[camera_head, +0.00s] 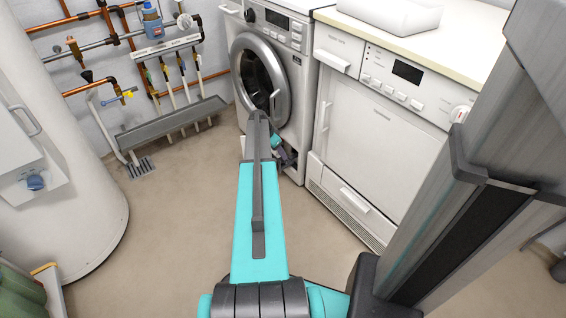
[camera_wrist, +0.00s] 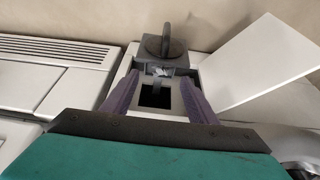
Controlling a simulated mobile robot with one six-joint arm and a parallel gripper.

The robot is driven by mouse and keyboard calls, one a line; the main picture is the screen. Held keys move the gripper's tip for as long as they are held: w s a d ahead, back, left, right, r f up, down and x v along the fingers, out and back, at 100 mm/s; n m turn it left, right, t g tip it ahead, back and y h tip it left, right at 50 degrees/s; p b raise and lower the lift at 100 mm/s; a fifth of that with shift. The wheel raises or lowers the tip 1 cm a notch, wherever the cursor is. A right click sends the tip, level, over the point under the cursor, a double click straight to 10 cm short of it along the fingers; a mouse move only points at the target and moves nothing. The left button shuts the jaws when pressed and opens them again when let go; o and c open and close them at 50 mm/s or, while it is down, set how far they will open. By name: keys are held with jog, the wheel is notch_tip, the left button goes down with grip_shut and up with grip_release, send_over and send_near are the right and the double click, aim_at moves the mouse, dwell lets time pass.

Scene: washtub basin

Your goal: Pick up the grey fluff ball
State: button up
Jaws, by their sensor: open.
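My gripper (camera_wrist: 158,79) is open in the wrist view, with its two dark purple-grey fingers on either side of a square dark opening (camera_wrist: 156,97) in a white housing. A dark round filter cap with an upright grip (camera_wrist: 163,44) lies just beyond the fingertips. A small pale grey bit (camera_wrist: 158,71) shows between the fingertips and the cap. I cannot tell whether it is the grey fluff ball, which I cannot make out clearly anywhere. In the head view, my arm hides most of the gripper near the foot of the washing machine (camera_head: 292,62).
A white flap (camera_wrist: 262,62) stands open at the right of the opening. A grey vent grille (camera_wrist: 60,52) lies at the left. The dryer (camera_head: 375,120) stands right of the washer. Pipes and a long grey trough (camera_head: 172,124) are at the left wall. Floor (camera_head: 165,215) is clear.

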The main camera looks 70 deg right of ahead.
jog(key=shift+s+d+f, duration=0.1)
jog(key=shift+f, duration=0.25)
jog(key=shift+b+x, duration=1.3)
jog(key=shift+x, duration=1.35)
jog(key=shift+c, duration=0.4)
jog(key=c, duration=1)
